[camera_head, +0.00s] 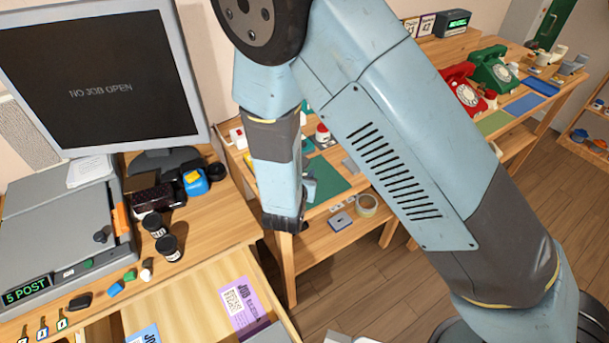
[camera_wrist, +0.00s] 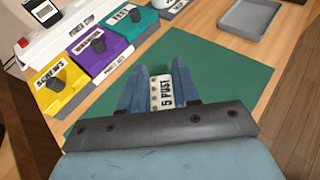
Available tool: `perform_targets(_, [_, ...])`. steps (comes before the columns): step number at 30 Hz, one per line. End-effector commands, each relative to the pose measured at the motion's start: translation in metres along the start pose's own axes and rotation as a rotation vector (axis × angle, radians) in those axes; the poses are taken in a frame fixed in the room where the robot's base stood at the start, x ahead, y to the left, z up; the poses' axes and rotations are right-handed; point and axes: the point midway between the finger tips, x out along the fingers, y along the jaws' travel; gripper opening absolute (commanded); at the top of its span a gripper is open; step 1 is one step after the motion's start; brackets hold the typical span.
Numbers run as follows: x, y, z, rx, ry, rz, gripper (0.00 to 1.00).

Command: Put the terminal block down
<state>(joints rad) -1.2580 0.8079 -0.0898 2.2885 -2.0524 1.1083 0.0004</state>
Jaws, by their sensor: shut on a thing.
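The gripper is over the green mat (camera_wrist: 225,85); I cannot tell whether the block touches the mat. The mat also shows in the head view (camera_head: 328,184), partly hidden by my arm. The block cannot be made out in the head view.
Beyond the mat in the wrist view stand a yellow unit (camera_wrist: 60,85), a purple unit (camera_wrist: 104,55) and a teal unit (camera_wrist: 128,25), each with a dark knob. A grey tray (camera_wrist: 248,17) lies past the mat's far right. The mat's right side is bare.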

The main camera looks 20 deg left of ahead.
Motion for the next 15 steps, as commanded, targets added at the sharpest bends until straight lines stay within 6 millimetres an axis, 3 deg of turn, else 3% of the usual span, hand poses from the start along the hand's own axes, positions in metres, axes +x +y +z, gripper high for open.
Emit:
perform_targets(10, [0.0014, -0.0002, -0.0035, 0.0, 0.0, 0.0, 0.0])
perform_targets(11, [0.0015, -0.0002, -0.0038, 0.0, 0.0, 0.0, 0.32])
perform_targets(15, [0.0013, -0.0001, -0.0034, 0.001, 0.0, 0.0, 0.45])
